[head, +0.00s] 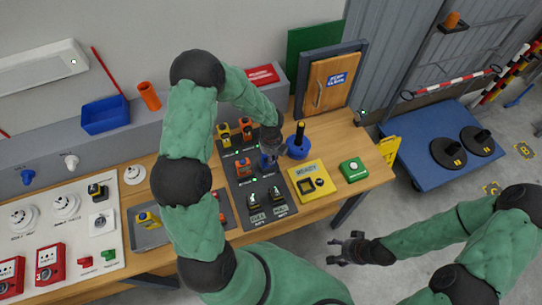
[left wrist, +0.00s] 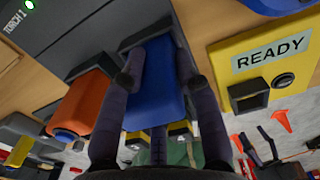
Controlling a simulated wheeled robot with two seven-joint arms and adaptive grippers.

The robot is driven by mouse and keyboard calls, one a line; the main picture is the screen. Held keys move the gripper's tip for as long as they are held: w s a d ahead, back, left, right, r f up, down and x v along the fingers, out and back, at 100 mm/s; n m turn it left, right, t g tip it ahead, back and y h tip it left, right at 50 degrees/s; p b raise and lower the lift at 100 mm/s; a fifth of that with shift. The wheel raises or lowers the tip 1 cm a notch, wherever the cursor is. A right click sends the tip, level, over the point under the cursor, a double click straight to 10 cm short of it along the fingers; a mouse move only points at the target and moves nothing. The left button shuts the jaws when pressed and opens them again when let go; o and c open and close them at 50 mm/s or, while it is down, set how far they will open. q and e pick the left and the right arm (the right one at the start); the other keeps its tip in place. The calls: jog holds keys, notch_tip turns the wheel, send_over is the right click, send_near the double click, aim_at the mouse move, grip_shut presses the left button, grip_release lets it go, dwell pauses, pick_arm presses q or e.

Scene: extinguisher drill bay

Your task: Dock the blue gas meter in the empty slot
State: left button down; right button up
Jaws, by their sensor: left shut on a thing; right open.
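The blue gas meter (head: 268,162) is at the right side of the dark charging panel (head: 239,186), partly hidden by my left gripper (head: 270,150). In the left wrist view the blue meter (left wrist: 160,85) sits between the two fingers of my left gripper (left wrist: 160,82), which is shut on it. A dark slot frame (left wrist: 128,42) shows directly behind the meter; I cannot tell whether the meter is seated in it. An orange meter (head: 243,167) stands to its left and also shows in the left wrist view (left wrist: 80,105). My right gripper (head: 345,248) is open and empty, off the table's front edge.
A yellow READY pad (head: 322,188) lies right of the panel, with a green button box (head: 353,172) beyond. Other devices (head: 223,134) occupy the panel's back. A blue cart (head: 430,165) stands at right.

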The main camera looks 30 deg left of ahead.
pick_arm(q)
jog(key=shift+f, duration=0.4)
dwell(0.3)
jog(key=shift+c, duration=2.4)
grip_release()
jog(key=shift+r+p, duration=2.95)
jog(key=shift+r, duration=0.6)
jog(key=shift+s+f, duration=0.1)
jog(key=shift+f, duration=0.05)
